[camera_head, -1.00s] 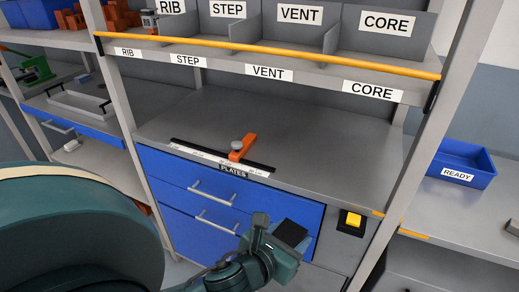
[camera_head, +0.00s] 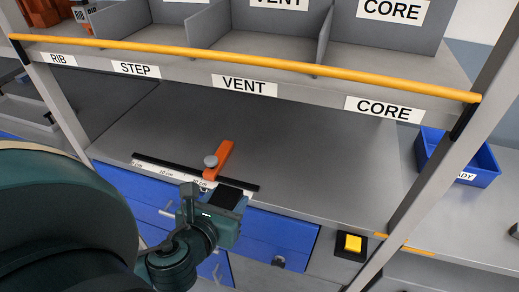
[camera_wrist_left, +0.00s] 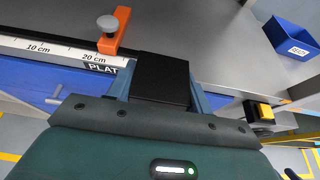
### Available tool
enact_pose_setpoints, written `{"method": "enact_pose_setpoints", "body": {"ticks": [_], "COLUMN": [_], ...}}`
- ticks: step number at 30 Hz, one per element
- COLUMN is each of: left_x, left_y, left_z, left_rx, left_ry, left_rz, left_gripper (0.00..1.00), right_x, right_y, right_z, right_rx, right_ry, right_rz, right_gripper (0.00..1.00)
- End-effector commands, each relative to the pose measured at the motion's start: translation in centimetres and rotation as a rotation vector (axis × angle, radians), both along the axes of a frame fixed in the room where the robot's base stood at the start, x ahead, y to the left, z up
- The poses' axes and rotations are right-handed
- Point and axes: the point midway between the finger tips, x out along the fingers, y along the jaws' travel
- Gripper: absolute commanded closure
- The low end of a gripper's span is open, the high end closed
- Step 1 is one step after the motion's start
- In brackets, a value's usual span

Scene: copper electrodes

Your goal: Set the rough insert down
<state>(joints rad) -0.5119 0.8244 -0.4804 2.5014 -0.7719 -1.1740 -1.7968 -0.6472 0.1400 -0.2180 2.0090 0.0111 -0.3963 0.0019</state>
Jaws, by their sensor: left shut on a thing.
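My left gripper (camera_head: 215,212) is shut on a black rectangular block, the rough insert (camera_head: 228,197). In the left wrist view the insert (camera_wrist_left: 162,80) sits between the two fingers of my left gripper (camera_wrist_left: 161,92). In the head view the insert shows over the front edge of the grey worktop (camera_head: 290,150), close to the right end of the ruler (camera_head: 170,172). Whether it touches the worktop cannot be told. My right gripper is not in view.
An orange stop with a grey knob (camera_head: 220,158) stands on the ruler. Shelf bins labelled VENT and CORE sit above, behind a yellow rail (camera_head: 250,65). A blue bin (camera_head: 470,165) stands at right, a yellow button (camera_head: 353,243) lower right. The worktop's right half is clear.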

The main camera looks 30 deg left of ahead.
Motion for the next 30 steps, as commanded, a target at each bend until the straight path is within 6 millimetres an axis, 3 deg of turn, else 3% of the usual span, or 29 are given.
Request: {"method": "enact_pose_setpoints", "body": {"ticks": [7,11,13,21,25,30], "left_x": [3.3,6.0,7.6,13.7,15.9,17.3], "left_y": [1.0,1.7,2.0,3.5,4.0,4.3], "left_z": [0.1,0.2,0.8,0.7,0.6,0.6], "left_rx": [-0.001,0.0,0.0,-0.001,-0.001,-0.001], "left_ry": [-0.024,-0.024,-0.018,-0.017,-0.016,-0.015], "left_rz": [0.007,0.009,0.01,0.01,0.01,0.006], "left_gripper": [1.0,1.0,1.0,1.0,1.0,1.0], "right_x": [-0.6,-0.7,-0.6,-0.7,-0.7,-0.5], "right_y": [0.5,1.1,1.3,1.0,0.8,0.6], "right_z": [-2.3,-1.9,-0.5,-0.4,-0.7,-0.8], "right_rx": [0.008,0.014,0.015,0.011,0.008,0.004], "right_ry": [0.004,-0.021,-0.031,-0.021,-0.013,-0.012], "right_rz": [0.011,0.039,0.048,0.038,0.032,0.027], "right_gripper": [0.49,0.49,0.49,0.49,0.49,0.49]}}
